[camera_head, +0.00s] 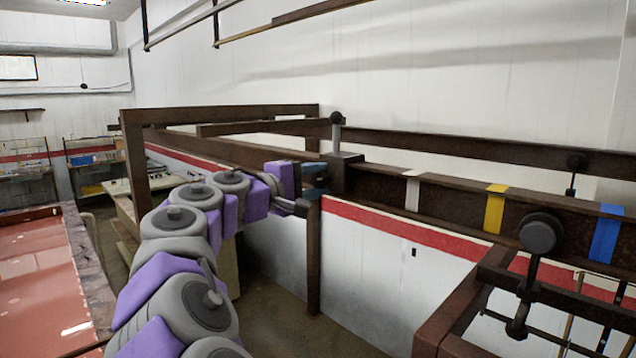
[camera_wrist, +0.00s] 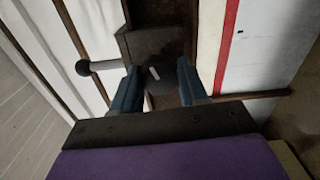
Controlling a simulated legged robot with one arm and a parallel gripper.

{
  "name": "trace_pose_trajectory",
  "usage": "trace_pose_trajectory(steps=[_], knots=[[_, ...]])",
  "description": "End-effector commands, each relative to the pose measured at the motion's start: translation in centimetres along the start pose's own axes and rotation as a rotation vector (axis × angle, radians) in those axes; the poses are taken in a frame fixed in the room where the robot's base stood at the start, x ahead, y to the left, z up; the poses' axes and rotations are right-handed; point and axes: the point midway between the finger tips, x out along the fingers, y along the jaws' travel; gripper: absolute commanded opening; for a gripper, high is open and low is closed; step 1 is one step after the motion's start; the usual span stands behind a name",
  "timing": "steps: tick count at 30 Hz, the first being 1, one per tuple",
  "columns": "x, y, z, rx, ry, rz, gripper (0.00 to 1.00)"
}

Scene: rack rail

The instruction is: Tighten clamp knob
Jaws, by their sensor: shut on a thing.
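The dark clamp block (camera_head: 347,173) sits on the brown rack rail, left of the white tape mark. A grey post with a black ball (camera_head: 336,118) rises from it; in the wrist view this post points left, its ball (camera_wrist: 83,67) clear of my fingers. My gripper (camera_head: 316,181) reaches the clamp's near left side. In the wrist view, my gripper's blue fingers (camera_wrist: 160,88) are shut on a dark clamp knob (camera_wrist: 168,74) with a small pale mark. The fingers and distance hide the knob in the head view.
The rail (camera_head: 455,200) carries white (camera_head: 412,192), yellow (camera_head: 494,211) and blue (camera_head: 606,234) tape marks. A large black round knob (camera_head: 540,233) stands on a brown frame at the near right. A red-topped table (camera_head: 35,275) lies left of my arm.

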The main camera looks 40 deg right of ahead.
Motion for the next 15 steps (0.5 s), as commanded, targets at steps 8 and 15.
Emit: trace_pose_trajectory(steps=[8,15], knots=[[0.23,-0.64,-0.05,-0.004,-0.004,-0.011,0.52],[0.81,-0.53,0.01,-0.003,-0.003,-0.011,0.69]])
